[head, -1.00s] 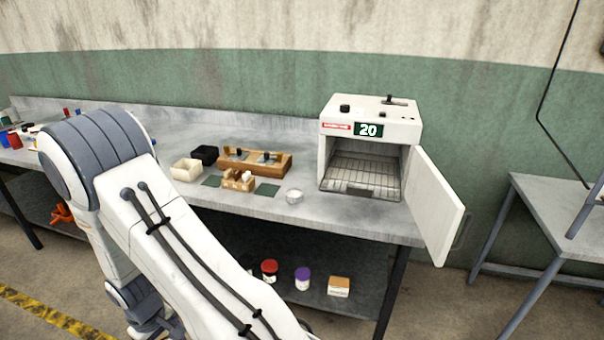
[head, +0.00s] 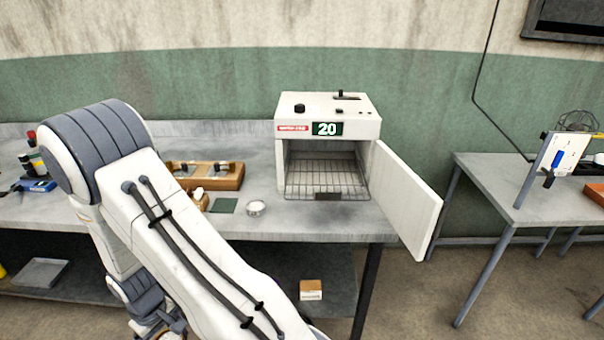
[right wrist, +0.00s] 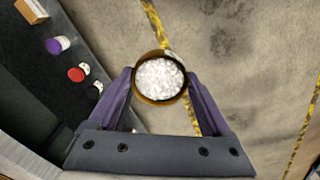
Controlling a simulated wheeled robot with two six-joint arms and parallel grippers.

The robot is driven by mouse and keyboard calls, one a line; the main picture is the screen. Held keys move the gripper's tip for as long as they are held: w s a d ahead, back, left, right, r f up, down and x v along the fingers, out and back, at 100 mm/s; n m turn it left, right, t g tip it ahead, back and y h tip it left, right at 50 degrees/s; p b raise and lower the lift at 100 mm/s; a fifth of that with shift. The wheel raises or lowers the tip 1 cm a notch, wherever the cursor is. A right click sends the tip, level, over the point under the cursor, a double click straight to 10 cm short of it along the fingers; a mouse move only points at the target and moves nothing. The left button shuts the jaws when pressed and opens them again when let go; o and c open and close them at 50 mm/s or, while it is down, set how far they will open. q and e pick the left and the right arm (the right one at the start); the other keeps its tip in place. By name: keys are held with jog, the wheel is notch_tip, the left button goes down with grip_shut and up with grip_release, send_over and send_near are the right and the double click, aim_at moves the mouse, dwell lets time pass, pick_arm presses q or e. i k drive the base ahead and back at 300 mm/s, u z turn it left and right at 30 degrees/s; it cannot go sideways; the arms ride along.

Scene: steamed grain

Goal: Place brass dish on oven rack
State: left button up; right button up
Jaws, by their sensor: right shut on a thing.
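The brass dish (right wrist: 147,99), filled with white grains, is between the two fingers of my right gripper (right wrist: 160,82) in the right wrist view. The gripper is shut on it, and the dish is over the floor. In the head view the white oven (head: 291,108) stands on the bench with its door (head: 407,200) swung open to the right. The wire oven rack (head: 325,178) shows inside, with nothing on it. The right gripper and the brass dish do not show in the head view. My left gripper is not in view; one white arm crosses the left half.
A small round silvery dish (head: 256,208) sits on the bench (head: 330,222) left of the oven front. The open door juts past the bench edge. A second table (head: 540,210) stands at the right.

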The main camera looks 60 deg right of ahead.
aim_at(335, 181)
jog(key=z, duration=1.5)
